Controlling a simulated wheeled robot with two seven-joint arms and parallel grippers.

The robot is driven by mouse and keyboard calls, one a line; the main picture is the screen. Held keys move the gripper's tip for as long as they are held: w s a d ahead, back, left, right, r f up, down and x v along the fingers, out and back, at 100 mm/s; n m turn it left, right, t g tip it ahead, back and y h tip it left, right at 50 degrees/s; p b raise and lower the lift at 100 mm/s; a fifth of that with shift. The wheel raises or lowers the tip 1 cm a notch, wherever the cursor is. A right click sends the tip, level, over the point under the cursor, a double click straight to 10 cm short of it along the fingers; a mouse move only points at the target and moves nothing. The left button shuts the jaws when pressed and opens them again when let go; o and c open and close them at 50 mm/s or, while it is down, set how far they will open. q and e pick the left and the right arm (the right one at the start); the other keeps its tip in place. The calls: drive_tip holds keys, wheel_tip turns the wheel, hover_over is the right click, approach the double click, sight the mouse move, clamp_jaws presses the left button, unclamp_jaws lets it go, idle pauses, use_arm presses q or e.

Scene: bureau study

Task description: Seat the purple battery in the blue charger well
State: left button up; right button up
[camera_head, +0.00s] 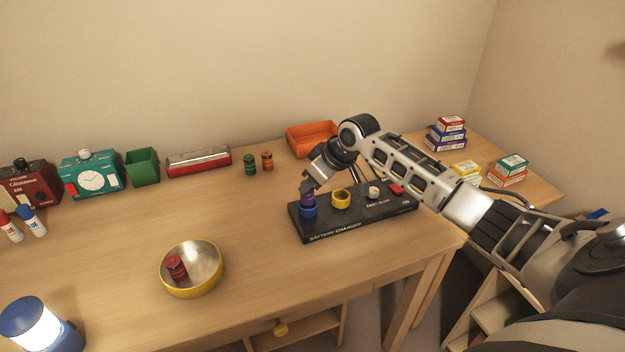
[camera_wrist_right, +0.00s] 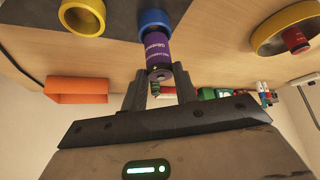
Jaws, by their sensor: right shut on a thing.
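The purple battery (camera_head: 308,198) is upright above the blue charger well (camera_head: 308,212), at the left end of the black battery charger (camera_head: 345,223). My right gripper (camera_head: 307,188) is over the well and shut on the battery's top end. In the right wrist view, the gripper's fingers (camera_wrist_right: 157,82) flank the near end of the purple battery (camera_wrist_right: 158,50). Its far end meets the blue ring (camera_wrist_right: 155,20); I cannot tell how deep it sits inside. My left gripper is not in view.
A yellow well (camera_head: 341,199) is beside the blue one. A yellow-rimmed bowl (camera_head: 210,284) holds a red battery (camera_head: 176,267). Green (camera_head: 250,165) and orange (camera_head: 267,161) batteries stand behind. An orange bin (camera_head: 300,142) is at the back; boxes (camera_head: 447,133) are stacked right.

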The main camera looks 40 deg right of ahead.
drive_tip(key=shift+f+b, duration=0.4)
drive_tip(key=shift+f, duration=0.4)
drive_tip(key=shift+s+p, duration=0.1)
drive_tip(key=shift+p, duration=0.35)
drive_tip(key=shift+p, duration=0.4)
idle(0.6)
idle(0.3)
drive_tip(key=shift+f+b, duration=0.3)
drive_tip(key=shift+f, duration=0.3)
